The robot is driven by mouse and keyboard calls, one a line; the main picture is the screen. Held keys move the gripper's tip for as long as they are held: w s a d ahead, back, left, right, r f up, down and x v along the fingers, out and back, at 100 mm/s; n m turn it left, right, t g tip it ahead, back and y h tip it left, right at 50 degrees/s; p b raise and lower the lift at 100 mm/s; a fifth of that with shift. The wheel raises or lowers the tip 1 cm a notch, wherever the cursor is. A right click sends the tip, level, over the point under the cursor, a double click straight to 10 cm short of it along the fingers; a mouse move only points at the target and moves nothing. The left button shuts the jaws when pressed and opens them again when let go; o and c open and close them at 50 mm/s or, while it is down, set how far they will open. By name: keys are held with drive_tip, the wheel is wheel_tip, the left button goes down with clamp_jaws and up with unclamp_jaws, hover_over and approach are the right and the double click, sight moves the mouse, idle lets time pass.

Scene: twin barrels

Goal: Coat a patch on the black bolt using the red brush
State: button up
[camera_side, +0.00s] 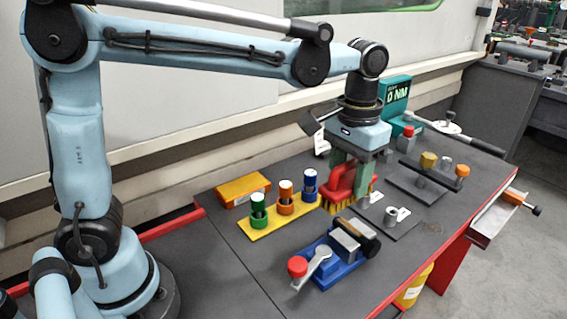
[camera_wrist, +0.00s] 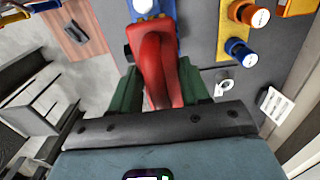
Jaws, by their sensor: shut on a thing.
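My gripper (camera_side: 352,180) is shut on the red brush (camera_side: 341,186), with its green fingers on both sides of the handle. The yellow bristles point down, close to the bench top. A black, thick cylindrical piece (camera_side: 367,237), apparently the black bolt, sits at the grey jaws of a blue vise (camera_side: 325,269). The vise is in front of the brush. The brush looks apart from the black piece in the side view.
A yellow rack (camera_side: 273,224) with green, orange and blue cylinders stands left of the brush. An orange box (camera_side: 242,189) lies behind it. Right of the brush are a flat plate with a grey ring (camera_side: 391,215) and a plate with knobs (camera_side: 428,160). The front left bench is clear.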

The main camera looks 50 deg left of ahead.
drive_tip(key=shift+d, duration=0.45)
drive_tip(key=shift+f, duration=3.5)
drive_tip(key=shift+w+f, duration=0.5)
drive_tip(key=shift+c, duration=0.5)
drive_tip(key=shift+w+f, duration=0.1)
drive_tip(key=shift+w, duration=1.4)
drive_tip(key=shift+s, duration=1.85)
drive_tip(key=shift+s+a, duration=0.2)
drive_tip(key=shift+a, duration=0.05)
drive_tip(key=shift+w+a, duration=0.15)
drive_tip(key=shift+a, duration=0.1)
drive_tip(key=shift+w, duration=1.95)
drive_tip(key=shift+s, duration=2)
drive_tip(key=shift+r, duration=4.05)
